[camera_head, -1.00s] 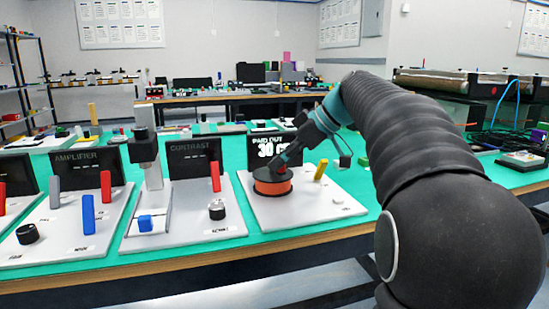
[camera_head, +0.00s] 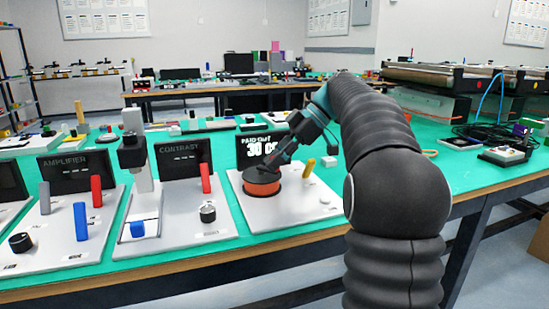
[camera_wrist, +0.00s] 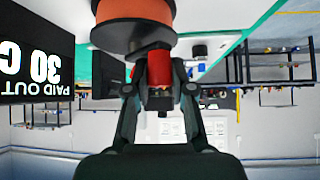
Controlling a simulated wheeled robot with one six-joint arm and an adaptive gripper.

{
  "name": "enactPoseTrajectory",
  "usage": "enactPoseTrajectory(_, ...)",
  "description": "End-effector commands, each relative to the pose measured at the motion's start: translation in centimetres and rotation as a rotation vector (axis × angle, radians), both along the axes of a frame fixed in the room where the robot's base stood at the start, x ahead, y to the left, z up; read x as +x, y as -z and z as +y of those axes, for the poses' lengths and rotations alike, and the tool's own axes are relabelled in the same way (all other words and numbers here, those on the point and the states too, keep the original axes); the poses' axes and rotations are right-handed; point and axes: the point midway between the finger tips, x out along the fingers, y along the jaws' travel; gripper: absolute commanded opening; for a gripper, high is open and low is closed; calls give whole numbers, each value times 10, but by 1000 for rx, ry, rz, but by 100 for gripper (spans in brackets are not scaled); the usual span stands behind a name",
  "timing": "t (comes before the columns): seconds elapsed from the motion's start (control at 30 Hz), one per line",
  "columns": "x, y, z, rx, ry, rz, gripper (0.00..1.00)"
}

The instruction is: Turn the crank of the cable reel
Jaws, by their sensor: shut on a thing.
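The cable reel is an orange drum with a dark top (camera_head: 263,186), standing on a white board in the head view. In the wrist view, which is upside down, its orange drum (camera_wrist: 136,10) is at the top left of centre. A red crank handle (camera_wrist: 159,70) sits between my fingers there. My gripper (camera_wrist: 160,92) is shut on this handle, with a finger on each side. In the head view my gripper (camera_head: 279,163) is over the reel's right side, and the handle is hidden. A display (camera_head: 258,150) behind the reel reads "PAID OUT 30", its end partly covered.
To the left are the contrast panel (camera_head: 183,159) with a red lever and black knob, and the amplifier panel (camera_head: 76,168).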

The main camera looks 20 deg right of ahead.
Motion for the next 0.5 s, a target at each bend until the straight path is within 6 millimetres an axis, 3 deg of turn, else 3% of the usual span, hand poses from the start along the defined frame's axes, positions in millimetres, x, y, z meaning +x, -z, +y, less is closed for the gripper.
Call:
enactPoseTrajectory(0.27,0,1,1,0,-1,1,0)
enactPoseTrajectory(0.3,0,1,1,0,-1,1,28)
enactPoseTrajectory(0.37,0,1,1,0,-1,1,43)
enactPoseTrajectory(0.4,0,1,1,0,0,1,50)
enactPoseTrajectory(0.5,0,1,0,0,1,1,50)
